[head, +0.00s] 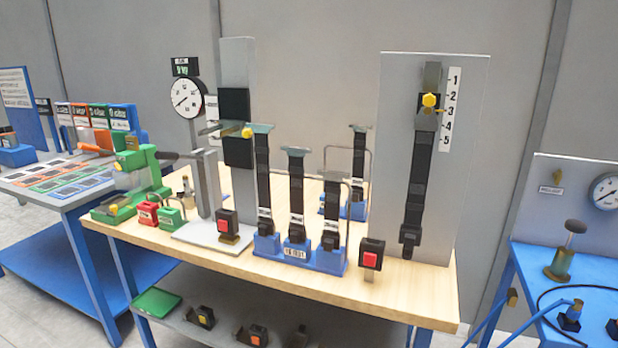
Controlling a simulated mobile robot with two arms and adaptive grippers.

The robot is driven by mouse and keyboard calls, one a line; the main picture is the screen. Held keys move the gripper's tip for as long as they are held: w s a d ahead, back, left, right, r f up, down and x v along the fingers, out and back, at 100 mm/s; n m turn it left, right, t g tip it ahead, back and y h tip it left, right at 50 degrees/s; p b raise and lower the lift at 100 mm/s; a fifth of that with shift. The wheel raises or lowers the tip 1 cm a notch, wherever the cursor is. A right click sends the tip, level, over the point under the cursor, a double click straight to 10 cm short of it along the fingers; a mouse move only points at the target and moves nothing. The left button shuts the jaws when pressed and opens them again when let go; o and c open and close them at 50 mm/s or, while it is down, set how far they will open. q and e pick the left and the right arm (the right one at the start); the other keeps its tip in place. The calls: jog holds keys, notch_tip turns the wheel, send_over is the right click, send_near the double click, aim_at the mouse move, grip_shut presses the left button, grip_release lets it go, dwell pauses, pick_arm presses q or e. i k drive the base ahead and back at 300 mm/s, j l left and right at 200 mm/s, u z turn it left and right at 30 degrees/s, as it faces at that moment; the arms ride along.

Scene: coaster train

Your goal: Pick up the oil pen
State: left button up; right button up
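I cannot make out an oil pen for certain. A small upright object with a narrow top (187,188) stands at the left of the wooden-topped bench (390,292), behind the green padlock-like block; it is too small to identify. Neither of my grippers is in view.
The bench holds a green clamp device (141,172), a grey stand with a dial (187,99), black straps in a blue rack (318,260) and a tall numbered board (455,180). A lower shelf (220,318) holds small devices. Blue tables stand left (45,185) and right (535,262).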

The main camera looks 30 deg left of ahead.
aim_at(184, 176)
jog(key=u, duration=0.95)
jog(key=i+u, duration=0.85)
jog(key=u, duration=0.15)
